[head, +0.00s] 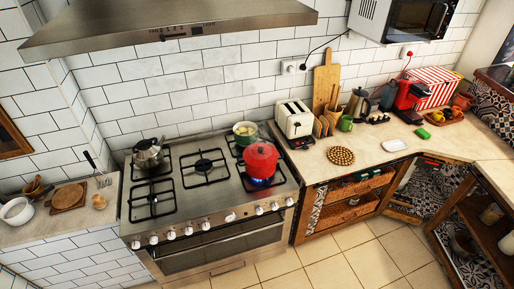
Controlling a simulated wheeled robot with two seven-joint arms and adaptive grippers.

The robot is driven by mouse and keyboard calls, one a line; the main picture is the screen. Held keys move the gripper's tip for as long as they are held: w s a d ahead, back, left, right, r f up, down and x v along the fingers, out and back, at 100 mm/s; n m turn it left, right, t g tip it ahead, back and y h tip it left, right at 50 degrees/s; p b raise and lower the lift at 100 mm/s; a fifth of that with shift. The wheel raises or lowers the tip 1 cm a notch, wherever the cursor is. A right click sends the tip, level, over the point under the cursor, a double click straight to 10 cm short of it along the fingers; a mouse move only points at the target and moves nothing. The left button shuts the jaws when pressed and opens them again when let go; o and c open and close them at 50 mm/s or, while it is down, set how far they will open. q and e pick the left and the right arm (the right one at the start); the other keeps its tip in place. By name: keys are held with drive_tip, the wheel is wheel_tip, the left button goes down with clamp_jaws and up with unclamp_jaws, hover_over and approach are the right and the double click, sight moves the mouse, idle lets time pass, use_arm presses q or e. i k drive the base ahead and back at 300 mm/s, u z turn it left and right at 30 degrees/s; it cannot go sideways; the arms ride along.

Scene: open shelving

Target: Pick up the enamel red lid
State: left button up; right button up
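A bright red round piece of cookware, with what looks like the enamel red lid (262,154) on top, sits on the front right burner of the stove (218,198). A blue flame shows beneath it. At this size I cannot clearly tell the lid from the pot under it. Neither of my grippers is in the head view.
A green pot (245,131) stands close behind the red one, and a metal kettle (148,153) is at the stove's back left. A toaster (294,119) stands on the right counter. A range hood (165,22) overhangs the stove. The tiled floor (345,262) in front is clear.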

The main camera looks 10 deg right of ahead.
sight(270, 162)
drive_tip(key=i, duration=1.15)
drive_tip(key=z, duration=1.4)
